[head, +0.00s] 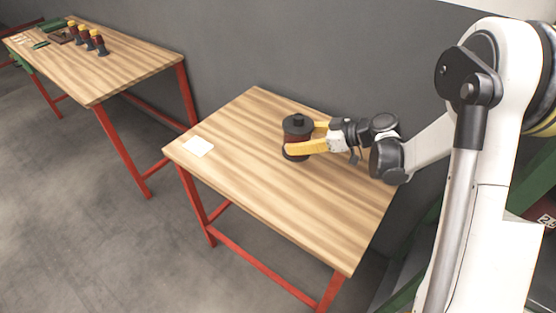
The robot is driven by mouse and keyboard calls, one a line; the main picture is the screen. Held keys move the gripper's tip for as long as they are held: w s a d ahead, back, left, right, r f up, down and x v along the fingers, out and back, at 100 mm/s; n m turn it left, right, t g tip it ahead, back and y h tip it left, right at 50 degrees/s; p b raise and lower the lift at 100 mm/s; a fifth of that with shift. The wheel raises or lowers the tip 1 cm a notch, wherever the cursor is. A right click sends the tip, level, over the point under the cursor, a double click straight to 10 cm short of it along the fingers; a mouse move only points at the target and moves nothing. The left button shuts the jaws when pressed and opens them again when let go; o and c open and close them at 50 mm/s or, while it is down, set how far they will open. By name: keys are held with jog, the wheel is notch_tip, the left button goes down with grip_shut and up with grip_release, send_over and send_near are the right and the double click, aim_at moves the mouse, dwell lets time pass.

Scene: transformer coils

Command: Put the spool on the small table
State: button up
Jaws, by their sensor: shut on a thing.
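The spool (297,126) has dark flanges, a dark knob on top and a reddish-brown winding. It is upright over the back middle part of the small table (270,190), which has a wooden top and red legs. My gripper (308,137) has yellow fingers and reaches in from the right, shut around the spool's middle. The spool's lower flange looks at or very close to the table top; I cannot tell whether it touches. The near finger hides part of the winding.
A white paper (198,146) lies on the small table's left part. The rest of its top is clear. A grey wall stands behind.

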jog(key=a+f, duration=0.1)
jog(key=a, duration=0.1)
jog(key=a+f+b, duration=0.1)
jog(key=a, duration=0.1)
jog(key=a+f+b, duration=0.1)
jog(key=a+f, duration=0.1)
jog(key=shift+s+a, duration=0.1)
jog(key=shift+a, duration=0.2)
notch_tip(320, 180, down, 4)
jog(key=b, duration=0.2)
jog(key=shift+b, duration=0.3)
jog(key=shift+r, duration=0.1)
jog(key=o, duration=1.4)
